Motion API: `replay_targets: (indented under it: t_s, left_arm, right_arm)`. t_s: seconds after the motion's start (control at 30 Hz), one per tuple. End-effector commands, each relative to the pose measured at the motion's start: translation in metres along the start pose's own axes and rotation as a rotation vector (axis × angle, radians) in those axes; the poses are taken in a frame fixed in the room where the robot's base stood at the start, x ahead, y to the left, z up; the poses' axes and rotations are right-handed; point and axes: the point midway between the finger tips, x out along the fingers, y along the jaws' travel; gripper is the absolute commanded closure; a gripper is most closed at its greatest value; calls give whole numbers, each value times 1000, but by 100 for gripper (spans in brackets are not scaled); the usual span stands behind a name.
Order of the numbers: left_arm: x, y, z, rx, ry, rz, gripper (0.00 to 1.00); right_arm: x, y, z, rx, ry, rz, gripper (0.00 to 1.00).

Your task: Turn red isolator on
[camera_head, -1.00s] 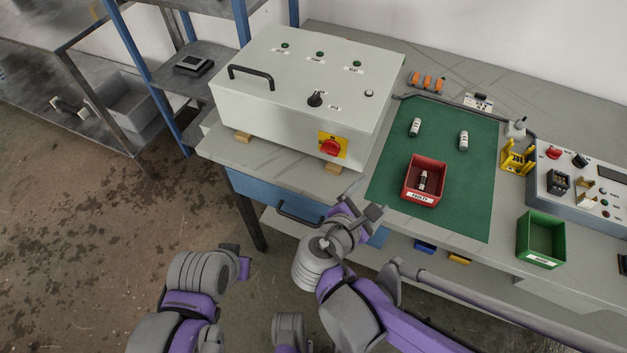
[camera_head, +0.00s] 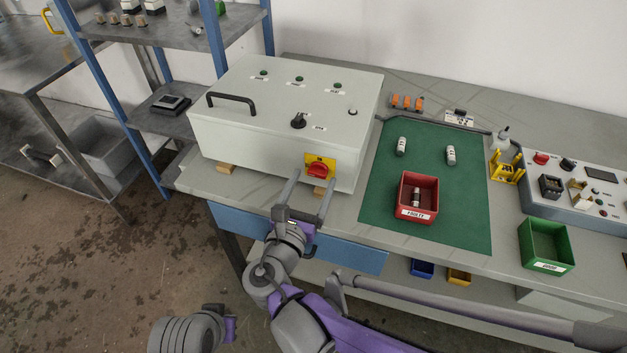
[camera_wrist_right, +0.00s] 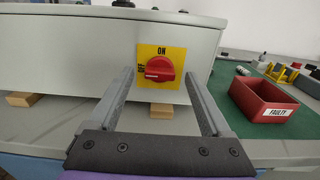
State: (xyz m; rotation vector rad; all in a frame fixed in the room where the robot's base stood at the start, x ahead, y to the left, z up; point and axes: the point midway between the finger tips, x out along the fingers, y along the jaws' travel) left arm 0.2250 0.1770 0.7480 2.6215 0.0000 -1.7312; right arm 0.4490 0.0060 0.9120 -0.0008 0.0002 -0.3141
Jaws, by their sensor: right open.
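The red isolator (camera_head: 318,170) is a red rotary knob on a yellow plate, on the front side of the grey enclosure (camera_head: 255,142). In the right wrist view the knob (camera_wrist_right: 160,69) has its pale pointer mark toward the left, by the OFF label, with ON above it. My right gripper (camera_head: 311,181) is open and empty. Its two fingers point at the knob, one to each side in the right wrist view (camera_wrist_right: 158,85), and it appears to be a short way off. Of my left arm only grey and purple links show at the bottom; I see no left fingers.
The enclosure stands on wooden blocks (camera_wrist_right: 162,110) on the bench. A red bin marked FAULTY (camera_head: 416,198) stands on the green mat (camera_head: 380,223) to the right. A green bin (camera_head: 546,245) and a control box (camera_head: 578,205) are farther right. A blue drawer (camera_head: 345,254) is below.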

Motion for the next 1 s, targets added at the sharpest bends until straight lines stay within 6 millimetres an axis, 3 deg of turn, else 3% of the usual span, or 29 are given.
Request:
replay_targets:
  t_s: [0.13,0.43,0.9,1.0]
  left_arm:
    - [2,0,1,0,-1,0,100]
    - [2,0,1,0,-1,0,100]
    - [2,0,1,0,-1,0,100]
    - [2,0,1,0,-1,0,100]
  right_arm:
    - [11,0,0,0,0,0,18]
    - [12,0,0,1,0,0,18]
    - [12,0,0,1,0,0,100]
    - [12,0,0,2,0,0,100]
